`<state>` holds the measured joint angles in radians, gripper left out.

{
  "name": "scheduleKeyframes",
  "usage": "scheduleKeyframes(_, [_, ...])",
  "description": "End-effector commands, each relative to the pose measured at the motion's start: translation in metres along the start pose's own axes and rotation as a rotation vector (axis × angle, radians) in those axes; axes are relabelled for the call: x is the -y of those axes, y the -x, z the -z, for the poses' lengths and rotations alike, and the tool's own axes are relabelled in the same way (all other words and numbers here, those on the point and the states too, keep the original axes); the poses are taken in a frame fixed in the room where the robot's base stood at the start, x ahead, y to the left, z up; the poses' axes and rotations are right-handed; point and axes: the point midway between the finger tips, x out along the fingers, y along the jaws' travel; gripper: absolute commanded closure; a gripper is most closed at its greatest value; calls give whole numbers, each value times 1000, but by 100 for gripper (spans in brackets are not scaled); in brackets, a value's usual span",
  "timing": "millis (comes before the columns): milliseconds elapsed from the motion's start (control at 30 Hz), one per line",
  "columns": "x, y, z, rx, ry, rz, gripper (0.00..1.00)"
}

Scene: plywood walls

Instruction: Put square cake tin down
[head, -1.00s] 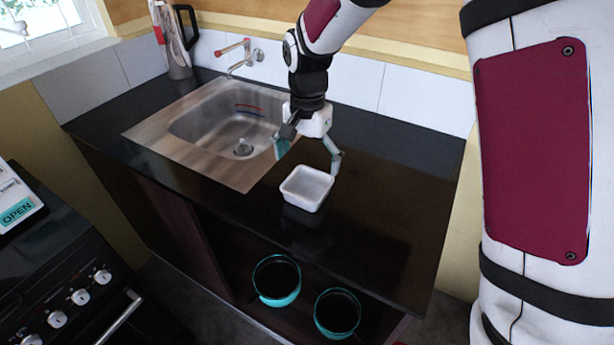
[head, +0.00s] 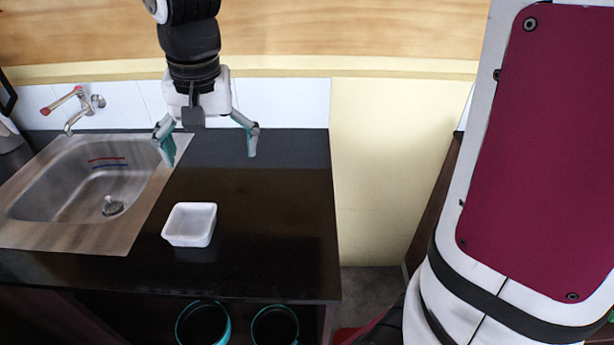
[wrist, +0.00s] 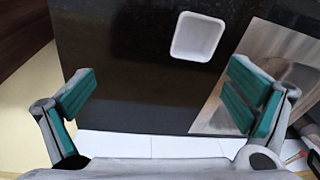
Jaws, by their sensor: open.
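The square cake tin (head: 190,225) is a small white square dish. It sits upright on the black counter (head: 265,215), to the right of the sink. My gripper (head: 208,148) is open and empty, above and behind the tin, with its fingers spread wide. In the wrist view the tin (wrist: 198,37) lies beyond the spread fingers of my gripper (wrist: 160,100), apart from them. Nothing is between the fingers.
A steel sink (head: 85,185) with a red-handled tap (head: 72,100) is at the left. Two teal-rimmed pots (head: 203,325) (head: 275,326) stand below the counter. A tiled wall is behind. The counter right of the tin is clear.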

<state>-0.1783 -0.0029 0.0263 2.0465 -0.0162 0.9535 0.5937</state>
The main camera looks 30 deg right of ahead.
Motion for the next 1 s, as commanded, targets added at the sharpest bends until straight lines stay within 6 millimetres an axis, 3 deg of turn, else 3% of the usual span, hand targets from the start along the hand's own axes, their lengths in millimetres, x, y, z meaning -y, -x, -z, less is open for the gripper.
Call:
scheduleKeyframes(33, [-16, 14, -10, -27, 26, 11, 2])
scheduleKeyframes(200, [-62, 43, -46, -101, 135, 31, 2])
scheduleKeyframes(500, [-124, 58, -112, -228, 313, 33, 2])
scheduleKeyframes(700, [-140, 54, -134, -270, 376, 26, 2])
scheduleKeyframes(1000, [-142, 53, -138, -274, 387, 24, 2])
